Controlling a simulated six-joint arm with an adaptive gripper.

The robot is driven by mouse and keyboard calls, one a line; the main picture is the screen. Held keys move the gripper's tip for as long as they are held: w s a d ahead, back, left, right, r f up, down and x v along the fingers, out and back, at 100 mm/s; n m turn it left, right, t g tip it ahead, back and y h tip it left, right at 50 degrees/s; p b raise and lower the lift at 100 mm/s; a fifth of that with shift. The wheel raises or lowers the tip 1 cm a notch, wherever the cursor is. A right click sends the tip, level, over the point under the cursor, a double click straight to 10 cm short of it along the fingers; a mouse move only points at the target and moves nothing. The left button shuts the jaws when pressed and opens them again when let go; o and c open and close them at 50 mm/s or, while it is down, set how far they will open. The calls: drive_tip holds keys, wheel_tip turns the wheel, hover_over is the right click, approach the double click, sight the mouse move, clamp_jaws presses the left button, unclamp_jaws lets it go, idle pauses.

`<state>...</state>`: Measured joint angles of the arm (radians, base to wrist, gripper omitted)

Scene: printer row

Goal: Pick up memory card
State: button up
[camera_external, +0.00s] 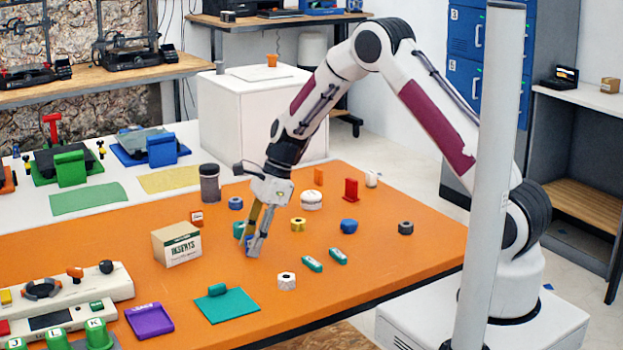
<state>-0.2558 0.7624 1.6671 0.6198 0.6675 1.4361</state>
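My gripper (251,245) points down at the orange table (375,245), its fingertips at or just above the surface near the middle. A small blue item (248,241) shows at the fingertips, partly hidden by them. I cannot tell whether it is the memory card or whether the fingers grip it. A teal item (238,229) stands just behind and left of the fingers. No thing can be clearly made out as a memory card at this size.
Near my gripper are an INSERTS box (177,244), a dark jar (209,183), a gold ring (298,224), a white hex nut (287,281) and two teal sticks (312,264). A teal pad (227,305) and purple tray (149,320) lie in front.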

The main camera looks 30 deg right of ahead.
sight(252, 236)
clamp_jaws()
drive_tip(key=shift+r, duration=0.1)
idle(0.3)
drive_tip(key=shift+r, duration=4.95)
